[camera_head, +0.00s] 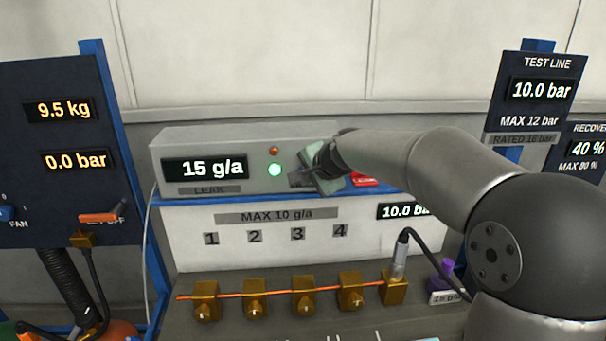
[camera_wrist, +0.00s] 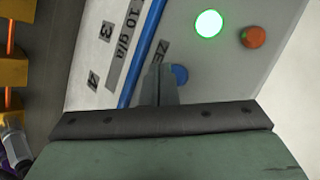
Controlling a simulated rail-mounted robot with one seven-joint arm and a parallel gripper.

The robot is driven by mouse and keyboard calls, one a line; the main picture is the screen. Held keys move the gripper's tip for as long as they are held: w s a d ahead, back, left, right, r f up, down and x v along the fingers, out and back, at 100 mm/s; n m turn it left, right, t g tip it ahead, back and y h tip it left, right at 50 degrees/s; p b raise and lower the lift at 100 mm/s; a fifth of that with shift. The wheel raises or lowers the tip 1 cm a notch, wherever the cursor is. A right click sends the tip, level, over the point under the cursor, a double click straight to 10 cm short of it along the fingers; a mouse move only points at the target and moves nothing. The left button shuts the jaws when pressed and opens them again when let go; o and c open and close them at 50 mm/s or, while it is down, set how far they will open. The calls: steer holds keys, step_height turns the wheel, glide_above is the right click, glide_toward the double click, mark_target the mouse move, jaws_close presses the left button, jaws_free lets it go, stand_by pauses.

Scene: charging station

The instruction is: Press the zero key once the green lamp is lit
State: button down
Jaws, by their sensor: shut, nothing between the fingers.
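The green lamp (camera_head: 275,170) glows bright on the front of the grey leak box (camera_head: 225,145); it is also lit in the wrist view (camera_wrist: 208,24). The box display (camera_head: 205,168) reads 15 g/a. The zero key (camera_wrist: 180,75) is a round blue button, partly hidden behind my fingers in the wrist view, beside a label reading "ZE". My gripper (camera_head: 300,180) is shut and empty in front of the box, right of the lamp, and hides the key in the head view. Its fingertips (camera_wrist: 162,72) overlap the key's edge; I cannot tell whether they touch it.
A dull orange-red lamp (camera_head: 274,151) sits above the green one. A red object (camera_head: 364,180) lies right of my gripper. Below are a white panel marked MAX 10 g/a (camera_head: 275,216) and several brass fittings on an orange line (camera_head: 228,296). A dark panel (camera_head: 50,185) stands left.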

steer(key=shift+w+a, duration=0.1)
steer(key=shift+w, duration=0.3)
steer(key=shift+w+p, duration=0.4)
steer(key=shift+p, duration=0.05)
stand_by(0.6)
steer(key=shift+s, duration=0.15)
stand_by(0.3)
steer(key=shift+s+b, duration=0.65)
steer(key=shift+s+d+b, duration=0.25)
steer(key=shift+s+b, duration=0.6)
steer(key=shift+s, duration=0.4)
steer(key=shift+s+d+b, duration=0.25)
steer(key=shift+s+b, duration=0.6)
steer(key=shift+s, duration=0.4)
